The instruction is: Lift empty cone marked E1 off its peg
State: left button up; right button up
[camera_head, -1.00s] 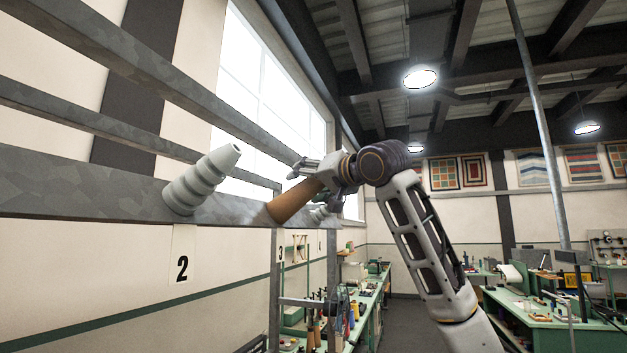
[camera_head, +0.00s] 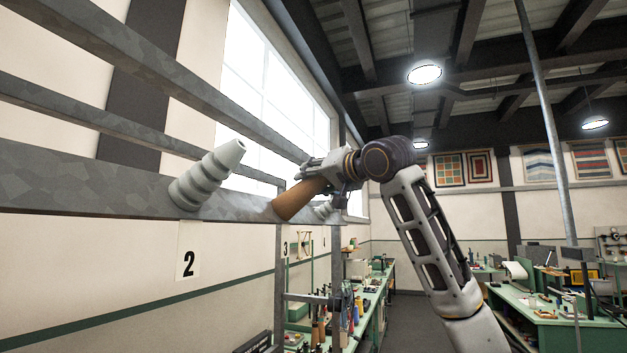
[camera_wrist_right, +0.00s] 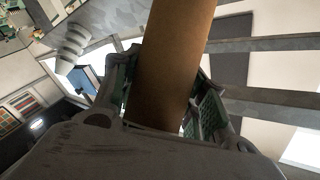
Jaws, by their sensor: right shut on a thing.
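A brown cone (camera_head: 298,199) tilts up from the grey metal rail (camera_head: 95,184) in the head view, its wide lower end at the rail. No E1 mark can be read on it. My right gripper (camera_head: 322,180) is shut on its upper part. In the right wrist view the brown cone (camera_wrist_right: 172,65) runs between the two finger pads of my right gripper (camera_wrist_right: 165,110). The peg under the cone is hidden. My left gripper is not in view.
A grey-white ribbed cone (camera_head: 206,176) sits tilted on the rail left of the brown one, above a "2" label (camera_head: 188,251). Another pale cone (camera_head: 325,209) is just beyond the brown one. Green workbenches (camera_head: 548,310) stand lower right.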

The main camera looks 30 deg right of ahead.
jog(key=shift+s+d+r, duration=0.45)
jog(key=shift+r, duration=0.05)
dwell(0.8)
jog(key=s+d+r, duration=0.7)
jog(key=s, duration=0.1)
jog(key=shift+r, duration=0.25)
dwell(2.6)
